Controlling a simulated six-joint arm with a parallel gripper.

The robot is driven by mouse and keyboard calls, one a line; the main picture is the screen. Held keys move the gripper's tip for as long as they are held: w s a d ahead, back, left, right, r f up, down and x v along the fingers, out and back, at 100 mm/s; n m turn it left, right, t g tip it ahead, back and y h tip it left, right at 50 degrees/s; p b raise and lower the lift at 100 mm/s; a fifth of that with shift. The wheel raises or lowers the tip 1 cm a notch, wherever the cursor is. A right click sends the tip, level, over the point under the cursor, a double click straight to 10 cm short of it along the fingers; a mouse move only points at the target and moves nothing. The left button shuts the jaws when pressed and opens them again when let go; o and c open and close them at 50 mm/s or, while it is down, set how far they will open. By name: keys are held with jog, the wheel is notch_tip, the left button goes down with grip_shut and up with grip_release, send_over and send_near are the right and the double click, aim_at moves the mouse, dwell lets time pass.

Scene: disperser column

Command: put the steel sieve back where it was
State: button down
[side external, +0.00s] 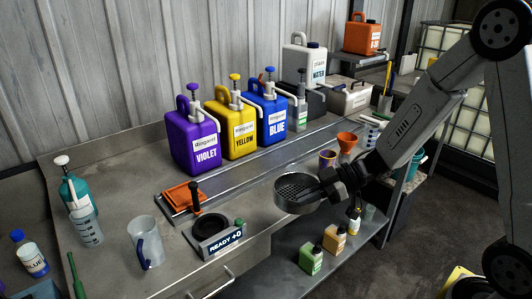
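The steel sieve (287,203) is a round, shallow metal pan with a dark mesh floor. It appears held up near the bench's front edge, roughly level, right of the ready-sign scale. My gripper (326,190) reaches in from the right and is shut on the sieve's right side. The fingers hide that part of the sieve, so the exact grip point cannot be seen. The spot where the sieve was before cannot be told from this view.
The scale (212,234) reads "READY +0". A clear jug (144,243) stands left of it. Violet (194,143), yellow (235,130) and blue (270,120) pump canisters line the back. Small bottles (311,258) sit on the lower shelf.

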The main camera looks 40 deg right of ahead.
aim_at(275, 194)
jog(key=w+f, duration=0.1)
jog(key=w, duration=0.2)
jog(key=w+f, duration=0.1)
jog(key=w, duration=0.2)
jog(key=w+a+f, duration=0.1)
jog(key=w+f, duration=0.1)
jog(key=w, duration=0.1)
jog(key=shift+w+a+f, duration=0.1)
jog(key=shift+w+f, duration=1)
jog(key=shift+f, duration=0.2)
jog(key=shift+w+a+f, duration=0.1)
jog(key=shift+w+f, duration=1)
jog(key=shift+f, duration=0.2)
jog(key=shift+f, duration=0.1)
jog(key=shift+w+f, duration=0.25)
jog(key=shift+f, duration=1.5)
jog(key=shift+f, duration=0.15)
jog(key=c, duration=0.8)
grip_release()
jog(key=shift+c, duration=0.2)
